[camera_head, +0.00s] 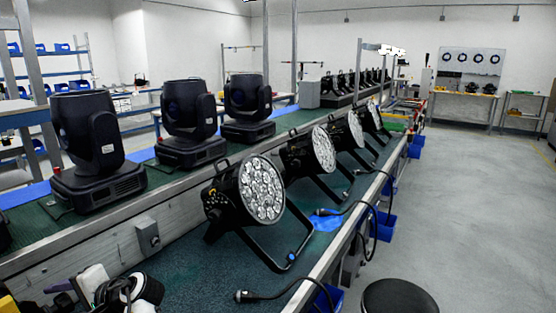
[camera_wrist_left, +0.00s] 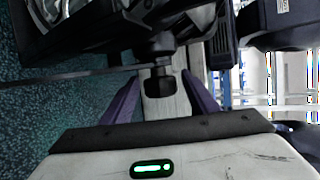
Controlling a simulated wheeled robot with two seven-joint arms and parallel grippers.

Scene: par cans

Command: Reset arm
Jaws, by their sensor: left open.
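My left arm comes in at the bottom left of the head view, with the left gripper (camera_head: 62,288) low over the near end of the bench. In the left wrist view its purple fingers stand apart, so the gripper (camera_wrist_left: 159,80) is open. A small black part (camera_wrist_left: 157,88) shows between the fingers, in front of a pale rail; I cannot tell whether it is touched. The nearest par can (camera_head: 262,190), black with a round face of lenses, stands tilted on its bracket on the green mat. Dark par can parts (camera_wrist_left: 85,35) fill the wrist view's upper left. My right gripper is not in view.
More par cans (camera_head: 322,150) stand in a row behind. Black moving-head lights (camera_head: 95,140) line the raised shelf at left. A black cable (camera_head: 275,297) hangs over the bench edge near blue bins (camera_head: 385,227). A black round stool (camera_head: 398,297) stands at lower right. The grey floor (camera_head: 470,200) is open.

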